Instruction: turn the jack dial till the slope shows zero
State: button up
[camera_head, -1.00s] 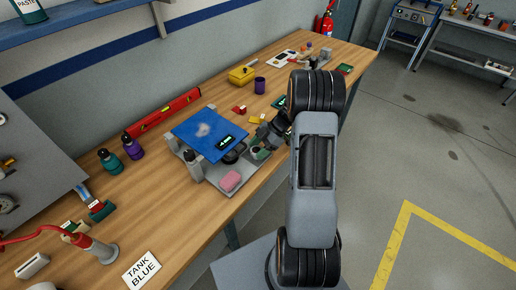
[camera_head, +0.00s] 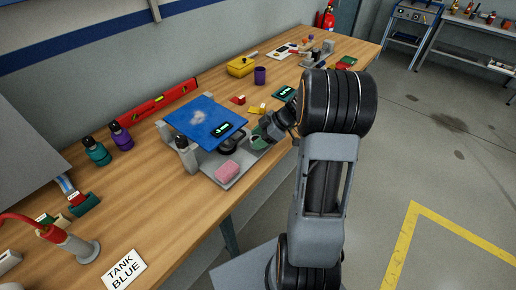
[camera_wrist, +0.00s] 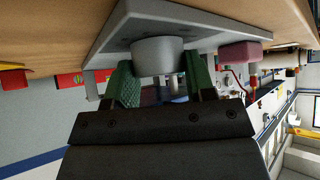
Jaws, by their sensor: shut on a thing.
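A blue plate (camera_head: 190,118) lies raised over a grey base (camera_head: 245,172) on the bench. A small dark display (camera_head: 222,129) with green marks sits on the plate; its reading is too small to tell. My gripper (camera_head: 261,137) reaches in at the right side of the base. In the wrist view its green fingers (camera_wrist: 162,78) are shut on a grey round knob (camera_wrist: 157,52), apparently the jack dial, which stands out from the grey base. In the head view the held knob is largely hidden. A black round part (camera_head: 232,142) shows beside it.
A pink block (camera_head: 228,171) lies on the base's front corner. A red level (camera_head: 158,98), teal (camera_head: 96,152) and purple (camera_head: 121,136) bottles stand behind. A yellow case (camera_head: 241,67) is farther back. Floor right of the bench is clear.

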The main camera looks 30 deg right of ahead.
jog(key=m+t+h+b, duration=0.1)
jog(key=m+b, duration=0.1)
jog(key=b, duration=0.2)
jog(key=f+m+t+h+b, duration=0.1)
jog(key=m+b, duration=0.1)
jog(key=b, duration=0.2)
jog(key=shift+s+a+m+t, duration=0.2)
jog(key=shift+m+t, duration=0.1)
jog(key=shift+t, duration=0.1)
jog(key=m+h+b, duration=0.1)
jog(key=b, duration=0.1)
jog(key=m+t+b, duration=0.1)
jog(key=b, duration=0.1)
jog(key=shift+r+m+h, duration=0.15)
jog(key=shift+m+h, duration=0.15)
jog(key=shift+h, duration=0.1)
jog(key=shift+a+r+m+t+h+b, duration=0.1)
jog(key=shift+r+m+t+h+b, duration=0.1)
jog(key=shift+m+t+h+b, duration=0.5)
jog(key=m, duration=0.1)
jog(key=m+h, duration=0.1)
jog(key=shift+r+m+p, duration=0.2)
jog(key=shift+m+p, duration=0.1)
jog(key=shift+p, duration=0.05)
jog(key=shift+m+h+p, duration=0.7)
jog(key=shift+m+h, duration=0.3)
jog(key=shift+m, duration=0.1)
jog(key=o, duration=0.9)
jog(key=shift+o, duration=0.2)
